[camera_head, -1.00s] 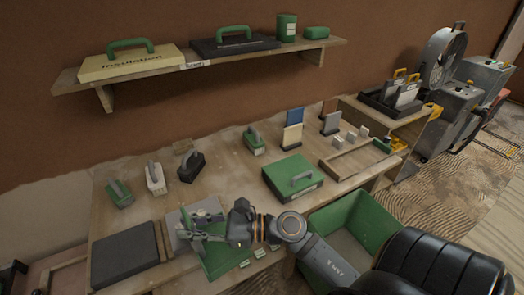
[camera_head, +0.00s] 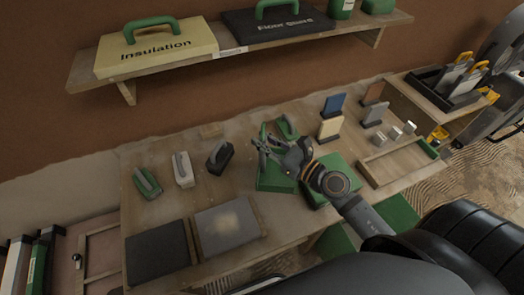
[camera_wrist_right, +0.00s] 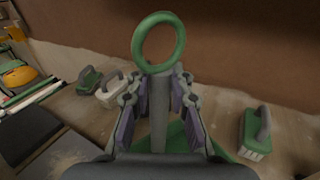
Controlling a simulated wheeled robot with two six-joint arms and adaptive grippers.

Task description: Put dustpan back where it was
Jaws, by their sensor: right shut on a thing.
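The green dustpan (camera_head: 274,178) hangs from my right gripper (camera_head: 265,147) over the middle of the workbench. In the right wrist view, the right gripper (camera_wrist_right: 160,100) is shut on its grey handle (camera_wrist_right: 158,118), with the green ring (camera_wrist_right: 179,42) at the handle's end beyond the fingers. Part of the green pan (camera_wrist_right: 176,138) shows below the fingers. I cannot tell whether the pan touches the bench. My left gripper is not in view.
A grey board (camera_head: 228,230) with a pale patch and a dark board (camera_head: 158,252) lie at the front left. Several handled tools, including a white one (camera_head: 183,170), stand behind them. A green case (camera_head: 328,182) sits right of the dustpan. A shelf (camera_head: 240,58) runs above.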

